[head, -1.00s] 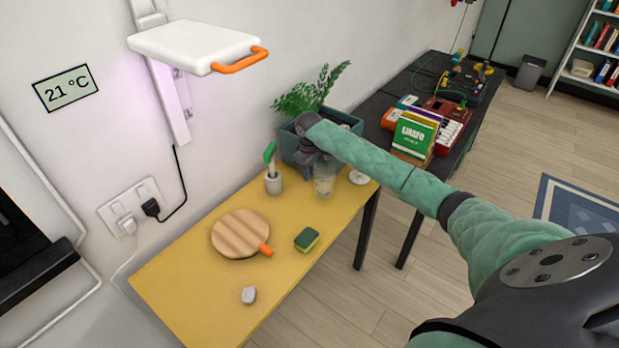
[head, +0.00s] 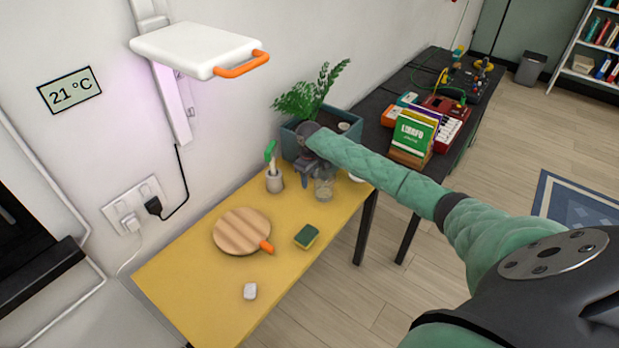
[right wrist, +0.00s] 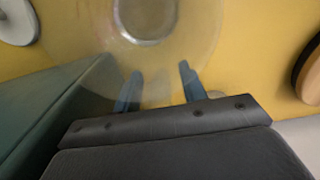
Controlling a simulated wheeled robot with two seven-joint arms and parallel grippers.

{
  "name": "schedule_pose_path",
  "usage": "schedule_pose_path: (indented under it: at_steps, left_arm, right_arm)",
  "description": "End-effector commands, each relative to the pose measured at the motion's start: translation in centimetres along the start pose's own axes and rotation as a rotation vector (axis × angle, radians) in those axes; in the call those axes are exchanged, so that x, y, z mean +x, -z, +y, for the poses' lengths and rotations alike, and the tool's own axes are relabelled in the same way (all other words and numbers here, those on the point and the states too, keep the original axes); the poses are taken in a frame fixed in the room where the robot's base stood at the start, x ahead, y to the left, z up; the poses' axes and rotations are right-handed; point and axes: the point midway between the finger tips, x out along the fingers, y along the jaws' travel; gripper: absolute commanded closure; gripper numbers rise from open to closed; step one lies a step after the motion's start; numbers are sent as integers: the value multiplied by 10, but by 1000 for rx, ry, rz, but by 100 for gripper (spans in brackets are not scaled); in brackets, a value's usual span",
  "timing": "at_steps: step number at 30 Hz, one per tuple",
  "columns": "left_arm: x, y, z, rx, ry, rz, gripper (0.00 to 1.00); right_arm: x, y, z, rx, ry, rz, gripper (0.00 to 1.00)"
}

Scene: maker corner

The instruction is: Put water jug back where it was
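The water jug (head: 325,187) is clear and stands on the far end of the yellow table, in front of the planter. In the right wrist view it shows from above as a see-through round shape (right wrist: 205,30) with a grey disc at its centre. My right gripper (head: 305,181) is beside the jug, on its left in the head view. In the right wrist view its two blue-grey fingers are apart, with nothing clearly clamped between them. One finger shows through the jug's clear edge; whether they touch I cannot tell. My left gripper is out of view.
A teal planter (head: 291,145) stands close behind the gripper. A cup with a green-handled tool (head: 274,182), a round wooden board (head: 240,232), a sponge (head: 306,237) and a small white object (head: 250,291) are on the yellow table (head: 190,285). A white disc (right wrist: 15,22) lies near the jug.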

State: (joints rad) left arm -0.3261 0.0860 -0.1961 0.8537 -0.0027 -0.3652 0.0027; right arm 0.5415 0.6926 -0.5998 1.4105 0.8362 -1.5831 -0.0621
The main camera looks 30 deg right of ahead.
Motion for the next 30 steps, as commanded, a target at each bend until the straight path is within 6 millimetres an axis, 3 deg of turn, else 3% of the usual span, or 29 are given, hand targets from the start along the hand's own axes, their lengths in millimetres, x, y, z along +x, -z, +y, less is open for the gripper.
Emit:
schedule_pose_path:
  at_steps: [11, 13, 15, 21, 30]
  left_arm:
    - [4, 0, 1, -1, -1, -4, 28]
    - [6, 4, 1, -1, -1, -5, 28]
    - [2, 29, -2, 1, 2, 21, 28]
    - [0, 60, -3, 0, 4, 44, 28]
    - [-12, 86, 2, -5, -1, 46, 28]
  right_arm:
    - [-8, 0, 0, 0, -1, 2, 58]
    - [-16, 1, 0, -1, -1, 2, 58]
    - [-28, 0, 0, -2, -1, 2, 58]
    - [-68, 1, 0, -1, -2, 3, 58]
    - [-112, 0, 1, 1, 0, 1, 58]
